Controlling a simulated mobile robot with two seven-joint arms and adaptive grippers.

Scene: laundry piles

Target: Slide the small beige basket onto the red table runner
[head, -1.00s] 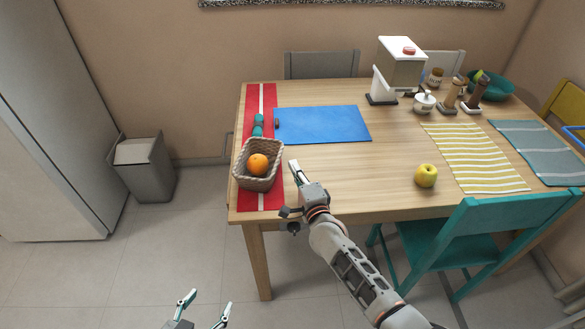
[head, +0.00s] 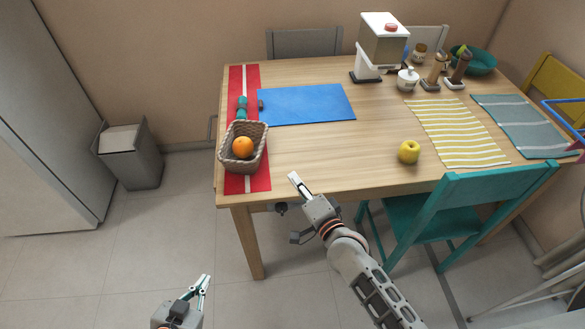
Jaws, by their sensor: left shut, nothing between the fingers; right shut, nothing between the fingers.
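The small beige basket (head: 258,160) is woven and stands upright on the red table runner (head: 236,184) at the table's left end. An orange (head: 243,147) lies inside it. The runner is red with a white centre stripe and shows in front of and behind the basket. My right gripper (head: 293,178) is shut and empty, to the right of the basket and apart from it, near the table's front edge. My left gripper (head: 205,283) is shut and empty, low in front of the table, well away from the basket.
A teal and dark object (head: 242,106) lies on the runner behind the basket. A blue mat (head: 306,104) lies right of the runner. A yellow apple (head: 409,151) sits near the front edge beside a yellow striped mat (head: 456,132). A teal chair (head: 450,205) stands at the front.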

